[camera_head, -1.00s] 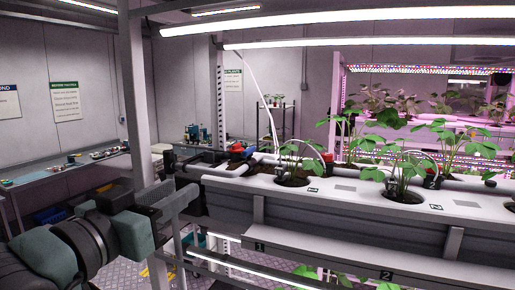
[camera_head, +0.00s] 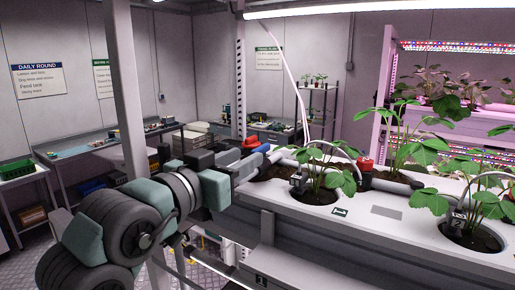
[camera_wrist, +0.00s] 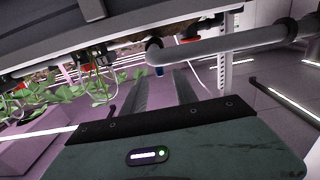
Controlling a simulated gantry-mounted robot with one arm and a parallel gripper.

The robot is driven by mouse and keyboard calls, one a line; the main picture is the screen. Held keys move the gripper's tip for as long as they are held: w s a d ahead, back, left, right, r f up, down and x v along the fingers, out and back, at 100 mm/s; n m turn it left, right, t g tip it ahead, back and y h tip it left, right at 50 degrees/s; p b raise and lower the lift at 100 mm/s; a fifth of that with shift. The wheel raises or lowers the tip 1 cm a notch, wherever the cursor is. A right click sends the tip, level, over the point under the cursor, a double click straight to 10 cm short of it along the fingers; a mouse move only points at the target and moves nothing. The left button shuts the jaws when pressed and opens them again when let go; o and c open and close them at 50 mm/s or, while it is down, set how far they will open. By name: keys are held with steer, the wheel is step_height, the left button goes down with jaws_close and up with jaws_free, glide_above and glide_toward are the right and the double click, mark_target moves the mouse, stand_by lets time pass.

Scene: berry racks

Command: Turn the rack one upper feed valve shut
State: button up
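A red valve handle (camera_head: 250,142) sits at the near-left end of the rack's pipework in the head view. A blue part (camera_head: 263,148) is just right of it on the pipe. No label shows which is the upper feed valve. My gripper (camera_head: 246,164) is at the rack end, just below and in front of the red handle; its tips are partly lost against dark parts there. In the wrist view, the two fingers of my gripper (camera_wrist: 166,76) are apart with nothing clearly between them. A blue part (camera_wrist: 158,71) shows beyond the tips, and a red part (camera_wrist: 187,40) is higher, beside the grey pipe.
The white planting trough (camera_head: 390,226) with several leafy plants runs to the right. A second red part (camera_head: 365,163) sits farther along it. A grey pipe (camera_wrist: 225,42) crosses above the fingers in the wrist view. A bench (camera_head: 105,145) stands behind at left.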

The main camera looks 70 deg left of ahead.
mark_target(256, 149)
steer(key=shift+p+x, duration=0.55)
steer(key=shift+x, duration=2.2)
steer(key=shift+c, duration=0.5)
jaws_close()
